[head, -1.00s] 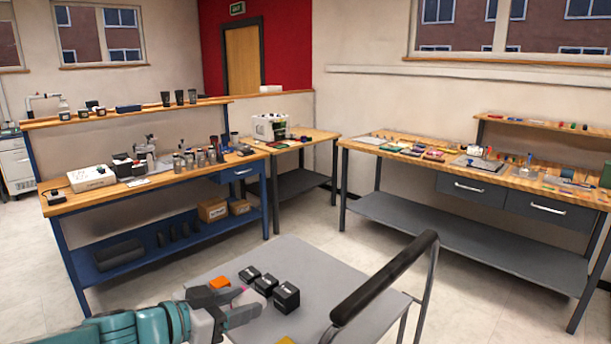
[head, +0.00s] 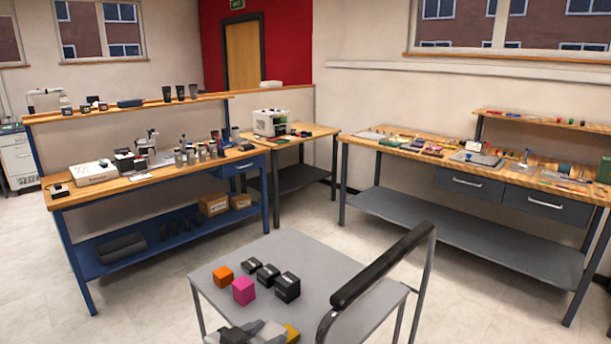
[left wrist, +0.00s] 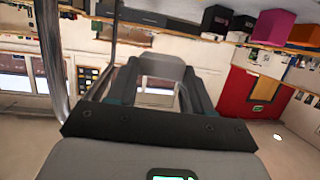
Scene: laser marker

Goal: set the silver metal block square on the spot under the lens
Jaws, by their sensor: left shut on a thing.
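My left gripper (head: 258,334) is low at the bottom edge of the head view, over the near part of the grey cart top. In the left wrist view its two fingers (left wrist: 160,88) close on a plain grey block, the silver metal block (left wrist: 160,68), held at the fingertips. In the head view I cannot make the block out clearly at the gripper. A lens and the spot under it cannot be made out in these frames. My right gripper is not in view.
The cart (head: 325,262) carries an orange block (head: 223,277), a magenta block (head: 243,291), several black blocks (head: 287,287) and a yellow block (head: 292,333) beside my gripper. A black handle (head: 385,265) rises at its right. Workbenches (head: 160,177) stand behind, with floor between.

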